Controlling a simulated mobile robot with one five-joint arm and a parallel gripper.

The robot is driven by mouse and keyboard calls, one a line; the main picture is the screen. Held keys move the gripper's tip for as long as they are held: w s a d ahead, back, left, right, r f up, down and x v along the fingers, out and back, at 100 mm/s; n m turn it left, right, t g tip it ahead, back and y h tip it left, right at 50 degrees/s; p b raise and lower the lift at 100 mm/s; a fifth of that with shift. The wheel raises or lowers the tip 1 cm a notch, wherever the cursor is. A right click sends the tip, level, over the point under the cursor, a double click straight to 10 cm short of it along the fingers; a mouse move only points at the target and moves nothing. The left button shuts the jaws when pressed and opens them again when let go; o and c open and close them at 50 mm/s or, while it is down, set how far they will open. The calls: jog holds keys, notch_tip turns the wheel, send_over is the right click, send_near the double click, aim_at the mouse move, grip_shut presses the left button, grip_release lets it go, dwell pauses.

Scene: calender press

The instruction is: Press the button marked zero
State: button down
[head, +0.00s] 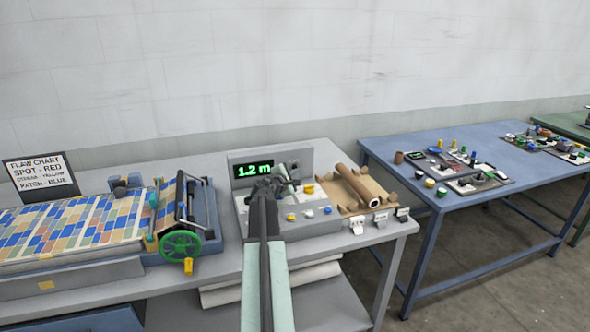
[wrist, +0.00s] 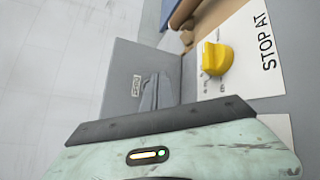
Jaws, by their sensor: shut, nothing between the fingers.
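The grey console (head: 318,158) stands on the table with a green "1.2 m" display (head: 252,169) on its upright panel. A small dark fitting on that panel (head: 294,164) sits right of the display; I cannot tell its marking. In the wrist view, a small label (wrist: 136,85) is on the grey panel, too small to read surely. My gripper (head: 287,184) is shut and empty, over the console in front of the panel. Its grey fingers (wrist: 155,92) show beside the label in the wrist view. I cannot tell whether they touch the panel. No zero button shows clearly.
A yellow knob (wrist: 216,59) marked "STOP AT" is on the console's sloping top. Several white, blue and yellow controls (head: 308,213) line its front. A brown roll (head: 357,185) lies right. The patterned sheet (head: 70,233) and green handwheel (head: 180,247) are left.

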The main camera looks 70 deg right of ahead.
jog(key=shift+d, duration=0.1)
jog(key=shift+w+d, duration=0.25)
jog(key=shift+w+d, duration=0.25)
jog(key=shift+d, duration=0.05)
dwell(0.7)
jog(key=shift+s+a, duration=0.1)
jog(key=shift+a, duration=0.05)
jog(key=shift+s+a, duration=0.4)
jog(key=shift+a, duration=0.1)
jog(key=shift+s+a, duration=1.65)
jog(key=shift+a, duration=0.3)
